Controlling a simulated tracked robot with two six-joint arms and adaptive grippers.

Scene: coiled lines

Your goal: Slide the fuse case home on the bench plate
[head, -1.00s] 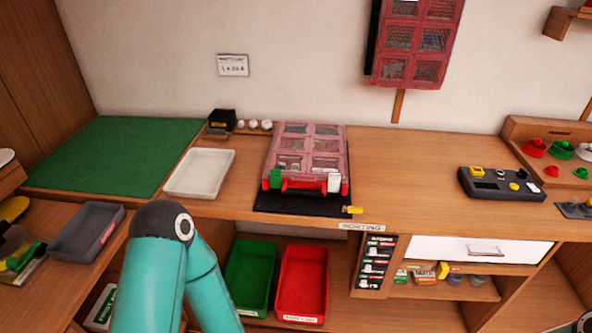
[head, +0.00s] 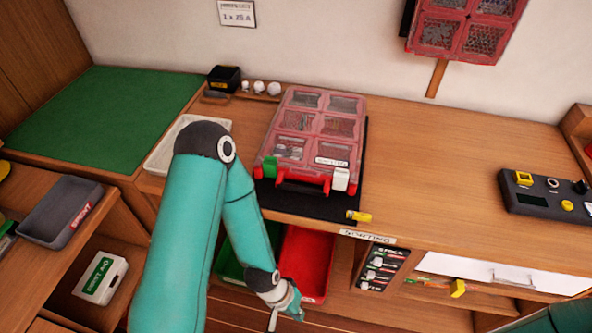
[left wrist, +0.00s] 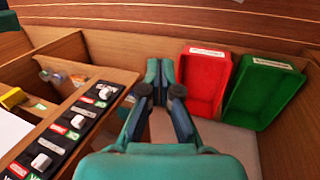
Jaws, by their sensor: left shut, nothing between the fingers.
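The fuse case (head: 315,125) is a red case with a clear lid over several compartments, a red handle and green and white latches at its front. It lies flat on the black bench plate (head: 300,203). A strip of bare plate shows in front of the case and along its right side. A small yellow piece (head: 359,216) is at the plate's front right corner. My left gripper (head: 291,309) is below the bench's front edge, apart from the case. It is shut and empty, also in the left wrist view (left wrist: 160,68). My right gripper is out of view.
My left arm covers part of a white tray (head: 168,147). A red bin (head: 308,260) and a green bin (head: 232,262) stand under the bench near my left gripper. A dark control box (head: 545,195) is at the right. Bench right of the plate is clear.

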